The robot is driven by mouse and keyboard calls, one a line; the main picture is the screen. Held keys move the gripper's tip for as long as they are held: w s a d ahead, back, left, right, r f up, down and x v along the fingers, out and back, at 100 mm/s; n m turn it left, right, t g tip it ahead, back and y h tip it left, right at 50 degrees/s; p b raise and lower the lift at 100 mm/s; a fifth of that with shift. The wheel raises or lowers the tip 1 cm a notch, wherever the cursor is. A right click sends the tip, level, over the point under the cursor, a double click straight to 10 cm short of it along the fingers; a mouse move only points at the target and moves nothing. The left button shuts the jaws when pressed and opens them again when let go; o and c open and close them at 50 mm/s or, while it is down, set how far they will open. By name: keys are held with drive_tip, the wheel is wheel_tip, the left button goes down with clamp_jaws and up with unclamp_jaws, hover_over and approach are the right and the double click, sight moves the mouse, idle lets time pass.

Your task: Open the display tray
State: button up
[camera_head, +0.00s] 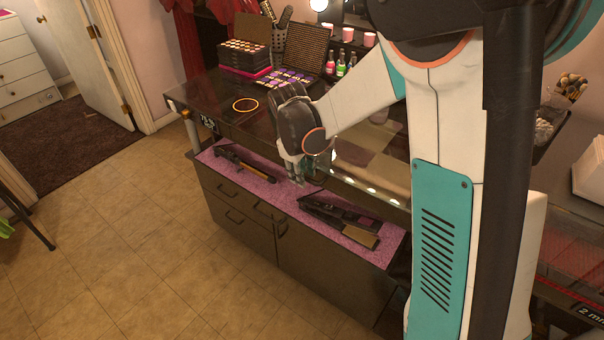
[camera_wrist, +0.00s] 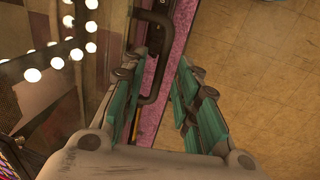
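The display tray seems to be the dark, glass-topped front section (camera_head: 235,117) of the dresser, with a number label on its front edge. In the wrist view its glass (camera_wrist: 50,100) reflects several round bulbs. A dark bar handle (camera_wrist: 160,42) stands out from its front edge. My gripper (camera_head: 300,178) is at this front edge, above the purple glittery shelf. In the wrist view my gripper (camera_wrist: 165,65) is open, with teal-padded fingers apart. The handle passes between them, nearer the left finger; I cannot tell whether they touch. My arm hides part of the front edge in the head view.
Hair irons (camera_head: 340,215) and a curling tool (camera_head: 240,163) lie on the purple shelf (camera_head: 285,195). Makeup palettes (camera_head: 285,80), bottles (camera_head: 341,66) and a gold ring (camera_head: 245,104) are on the dresser top. The tiled floor (camera_head: 130,230) in front is clear.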

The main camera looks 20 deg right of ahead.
clamp_jaws()
drive_tip(key=s+a, duration=1.1)
drive_tip(key=a, duration=0.4)
drive_tip(key=shift+s+a+p, duration=0.25)
drive_tip(key=shift+a+p, duration=0.05)
drive_tip(key=shift+a, duration=0.1)
unclamp_jaws()
drive_tip(key=shift+w+d, duration=0.1)
